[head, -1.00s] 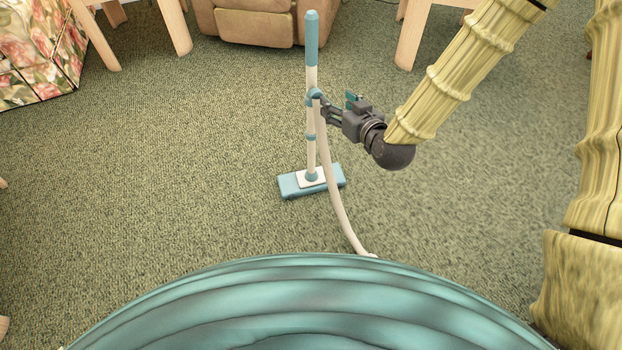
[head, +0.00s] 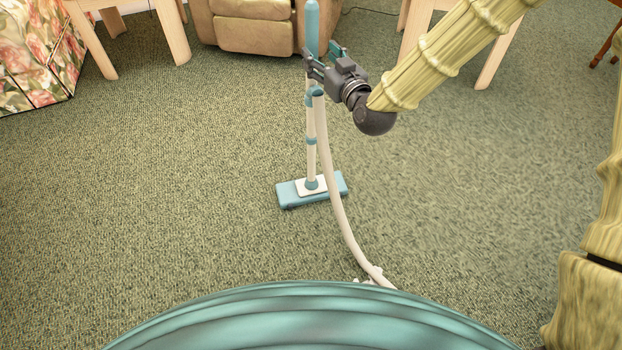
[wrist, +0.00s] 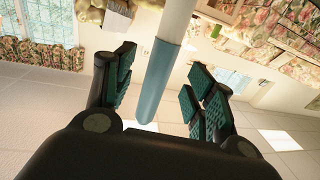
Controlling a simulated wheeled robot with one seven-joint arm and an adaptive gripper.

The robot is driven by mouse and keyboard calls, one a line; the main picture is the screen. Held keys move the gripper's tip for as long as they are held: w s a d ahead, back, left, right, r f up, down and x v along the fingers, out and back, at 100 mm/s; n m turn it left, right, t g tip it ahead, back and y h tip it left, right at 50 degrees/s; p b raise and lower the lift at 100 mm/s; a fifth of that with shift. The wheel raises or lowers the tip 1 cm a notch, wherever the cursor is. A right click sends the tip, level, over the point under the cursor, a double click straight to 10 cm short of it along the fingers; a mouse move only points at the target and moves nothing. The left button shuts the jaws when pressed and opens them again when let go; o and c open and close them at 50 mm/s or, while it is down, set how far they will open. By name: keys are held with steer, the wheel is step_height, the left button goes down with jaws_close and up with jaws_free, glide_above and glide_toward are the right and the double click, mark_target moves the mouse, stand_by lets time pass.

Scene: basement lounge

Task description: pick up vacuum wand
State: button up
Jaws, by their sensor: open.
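The vacuum wand (head: 311,130) stands upright on the carpet, white with a teal upper handle and a teal and white floor head (head: 312,190). A pale hose (head: 336,200) runs down from its upper part toward the bottom of the head view. My gripper (head: 318,62) is at the wand's upper part, below the top of the teal handle. In the wrist view the wand (wrist: 158,80) passes between the two open fingers of my gripper (wrist: 160,92), with gaps on both sides. The hose's lower end is partly hidden in the head view.
A brown armchair (head: 250,30) stands behind the wand. Wooden legs (head: 160,25) of furniture are at the back left, and more wooden legs (head: 495,55) at the back right. A floral-covered piece (head: 35,50) is at the left. Carpet around the floor head is clear.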

mark_target(315, 52)
steer(key=b+x, duration=0.1)
steer(key=x, duration=0.1)
steer(key=b+x, duration=0.1)
steer(key=x, duration=0.1)
steer(key=shift+w+a+f, duration=0.2)
steer(key=shift+f, duration=0.05)
steer(key=shift+w+a+r, duration=0.15)
steer(key=shift+w+a, duration=0.05)
steer(key=shift+w, duration=0.15)
jaws_close()
